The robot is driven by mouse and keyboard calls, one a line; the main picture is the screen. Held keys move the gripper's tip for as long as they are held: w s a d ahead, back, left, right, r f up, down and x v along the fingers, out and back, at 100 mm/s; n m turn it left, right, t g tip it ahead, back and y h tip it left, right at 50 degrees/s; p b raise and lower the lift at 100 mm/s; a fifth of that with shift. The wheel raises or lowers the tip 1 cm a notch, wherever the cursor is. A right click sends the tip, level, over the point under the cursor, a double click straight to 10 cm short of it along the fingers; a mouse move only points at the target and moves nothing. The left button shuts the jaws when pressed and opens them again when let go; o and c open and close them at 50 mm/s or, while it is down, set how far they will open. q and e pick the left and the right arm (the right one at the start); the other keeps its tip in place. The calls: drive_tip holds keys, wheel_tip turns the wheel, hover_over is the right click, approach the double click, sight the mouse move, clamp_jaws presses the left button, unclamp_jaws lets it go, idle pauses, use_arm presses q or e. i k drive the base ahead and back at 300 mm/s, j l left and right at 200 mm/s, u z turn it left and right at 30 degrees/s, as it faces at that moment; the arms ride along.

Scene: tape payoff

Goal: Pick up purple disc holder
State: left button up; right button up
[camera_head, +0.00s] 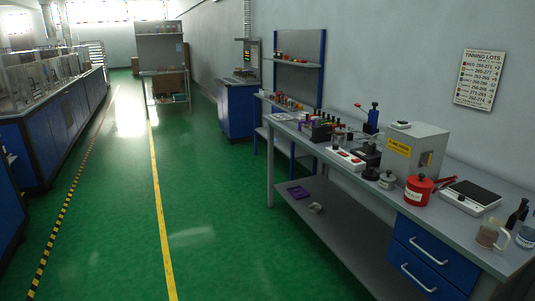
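A flat purple item (298,192), which looks like the purple disc holder, lies on the lower shelf of the grey workbench at its far end. It is small in the view, so its detail is hard to tell. Small purple pieces (303,126) also stand on the bench top among other small items; I cannot tell what they are. Neither of my grippers is in view.
The grey workbench (330,220) runs along the right wall. A pale roll (316,208) lies near the purple item. Green floor (215,220) is clear.

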sight(306, 122)
drive_tip(key=i+l+u, duration=0.1)
drive_tip(key=i+u, duration=0.2)
drive_tip(key=i, duration=1.2)
drive_tip(key=i+z, duration=0.35)
drive_tip(key=i, duration=0.2)
drive_tip(key=i+z, duration=0.35)
drive_tip(key=i, duration=0.15)
drive_tip(key=i+j+z, duration=0.35)
drive_tip(key=i, duration=0.15)
drive_tip(key=i+z, duration=0.4)
drive_tip(key=i+j+z, duration=0.35)
drive_tip(key=i, duration=0.15)
